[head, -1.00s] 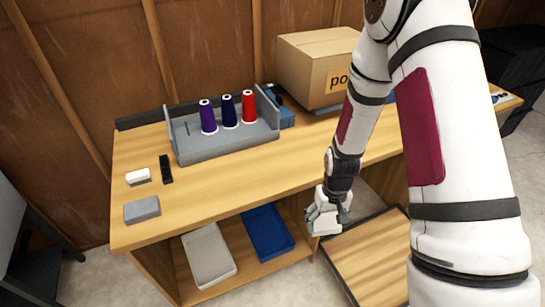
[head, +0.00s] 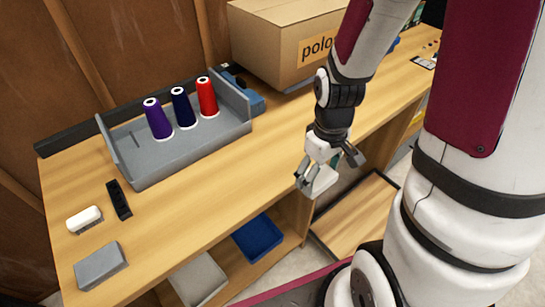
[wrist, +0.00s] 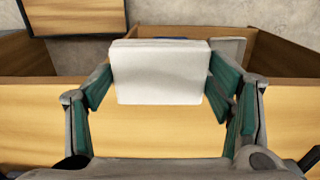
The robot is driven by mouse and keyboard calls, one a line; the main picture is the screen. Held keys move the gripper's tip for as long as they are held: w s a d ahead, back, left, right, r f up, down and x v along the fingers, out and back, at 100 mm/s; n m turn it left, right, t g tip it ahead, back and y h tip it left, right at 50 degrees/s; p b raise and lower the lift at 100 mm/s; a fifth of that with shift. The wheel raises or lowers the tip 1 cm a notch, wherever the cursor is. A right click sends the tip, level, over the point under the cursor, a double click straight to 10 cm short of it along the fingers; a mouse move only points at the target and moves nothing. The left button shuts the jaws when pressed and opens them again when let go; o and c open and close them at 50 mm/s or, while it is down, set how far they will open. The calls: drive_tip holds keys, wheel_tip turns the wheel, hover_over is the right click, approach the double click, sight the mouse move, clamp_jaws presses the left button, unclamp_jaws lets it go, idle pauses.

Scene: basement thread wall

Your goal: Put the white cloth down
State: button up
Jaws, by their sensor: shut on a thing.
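The white cloth (wrist: 160,72) is a folded, block-shaped white pad between the green-lined fingers of my gripper (wrist: 160,85) in the wrist view. In the head view, my gripper (head: 317,178) hangs at the workbench's front edge, and the pale cloth (head: 323,183) shows small at its fingertips. My gripper is shut on the cloth. The wooden workbench (head: 215,165) lies to the left of and behind it. I cannot tell the exact height of the cloth relative to the bench top.
A grey tray (head: 130,175) holds purple, navy and red thread cones. A cardboard box (head: 285,45) stands behind. A white block (head: 84,219), a black piece (head: 118,200) and a grey block (head: 101,266) lie at left. The bench's front strip is clear. Blue (head: 258,238) and grey (head: 198,280) trays sit below.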

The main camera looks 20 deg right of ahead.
drive_tip(key=shift+w+a+f+b, duration=0.25)
drive_tip(key=shift+w+b, duration=0.2)
drive_tip(key=shift+b, duration=0.8)
hover_over(275, 165)
drive_tip(key=shift+f+b, duration=0.35)
drive_tip(key=shift+f, duration=0.1)
drive_tip(key=shift+f+b, duration=0.3)
drive_tip(key=shift+f, duration=1.45)
drive_tip(key=o, duration=0.7)
drive_tip(key=shift+f, duration=0.15)
drive_tip(key=o, duration=0.4)
